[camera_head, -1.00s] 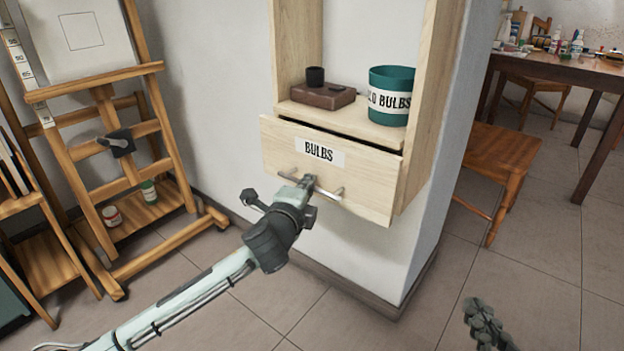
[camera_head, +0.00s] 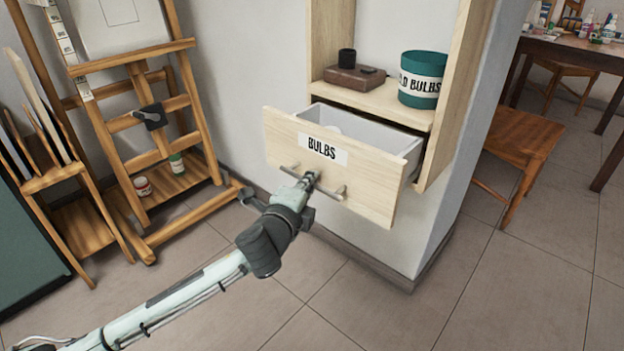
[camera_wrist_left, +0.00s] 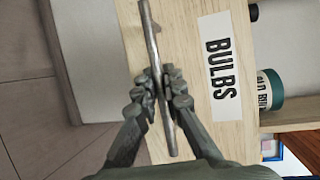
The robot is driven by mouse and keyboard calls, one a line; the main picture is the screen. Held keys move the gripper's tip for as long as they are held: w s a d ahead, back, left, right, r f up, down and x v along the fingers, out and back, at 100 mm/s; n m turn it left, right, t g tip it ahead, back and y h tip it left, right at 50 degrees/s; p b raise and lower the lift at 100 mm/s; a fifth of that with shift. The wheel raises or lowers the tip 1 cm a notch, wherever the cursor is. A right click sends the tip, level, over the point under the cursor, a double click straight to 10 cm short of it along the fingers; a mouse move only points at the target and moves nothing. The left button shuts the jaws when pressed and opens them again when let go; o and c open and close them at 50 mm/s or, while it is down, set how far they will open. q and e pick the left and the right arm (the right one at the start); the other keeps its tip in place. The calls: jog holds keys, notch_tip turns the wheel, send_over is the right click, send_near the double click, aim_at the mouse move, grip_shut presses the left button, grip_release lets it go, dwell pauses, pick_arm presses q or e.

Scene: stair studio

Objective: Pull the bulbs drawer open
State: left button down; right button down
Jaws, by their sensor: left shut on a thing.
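The bulbs drawer (camera_head: 364,184) has a pale wood front with a white BULBS label (camera_head: 323,149). It stands partly out of the wooden shelf unit, and its light grey inside shows behind the front. A whitish thing inside is mostly hidden by the front. The metal bar handle (camera_head: 338,192) runs across the front below the label. My left gripper (camera_head: 309,178) is shut on this handle. In the left wrist view its fingers (camera_wrist_left: 163,92) sit on both sides of the bar handle (camera_wrist_left: 153,45). My right gripper is not in view.
On the shelf above the drawer stand a green OLD BULBS tin (camera_head: 422,78) and a brown box (camera_head: 354,78) with a dark cup (camera_head: 347,59). A wooden easel (camera_head: 205,125) stands left, a chair (camera_head: 520,140) right. The tiled floor in front is clear.

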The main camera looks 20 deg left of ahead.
pick_arm(q)
jog(key=c, duration=1.6)
grip_release()
jog(key=s+r, duration=0.2)
jog(key=s, duration=0.9)
jog(key=shift+s+d, duration=0.3)
jog(key=shift+s, duration=0.1)
jog(key=shift+r, duration=0.1)
